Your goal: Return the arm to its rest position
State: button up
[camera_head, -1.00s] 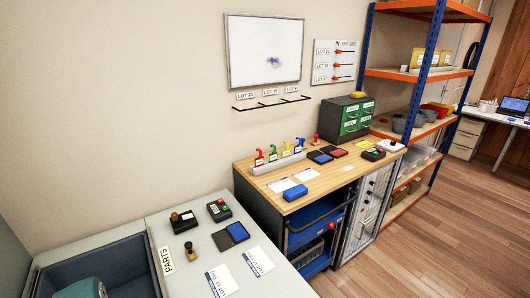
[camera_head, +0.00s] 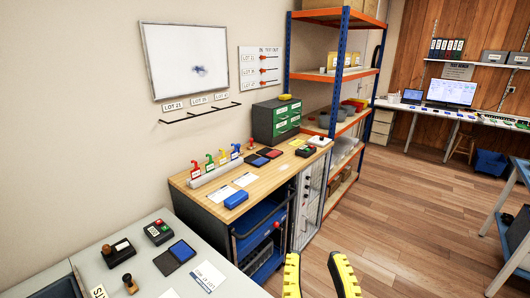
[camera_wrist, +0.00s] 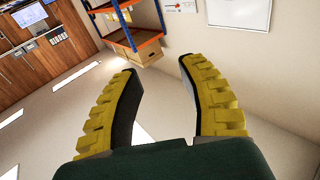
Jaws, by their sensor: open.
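My gripper (camera_head: 319,272) shows at the bottom of the head view, with its two yellow and black fingers pointing up and apart. It is open and empty. In the wrist view, my gripper (camera_wrist: 158,68) also has its fingers spread with nothing between them. No object touches it. It is over the floor, to the right of the wooden workbench and apart from it. The rest of my arm is out of the head view.
The wooden workbench (camera_head: 262,184) holds colored stamps, ink pads and a green drawer cabinet (camera_head: 277,121). A grey table (camera_head: 150,268) stands at the lower left. An orange and blue shelf (camera_head: 337,77) stands behind. A blue-framed table (camera_head: 521,172) is at right. Open wooden floor (camera_head: 420,215) lies between.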

jog(key=s+r+t, duration=0.4)
jog(key=s+r, duration=0.1)
jog(key=r, duration=0.4)
notch_tip(320, 180, up, 30)
jog(key=p, duration=3.2)
jog(key=shift+r+g, duration=0.25)
jog(key=shift+g, duration=0.05)
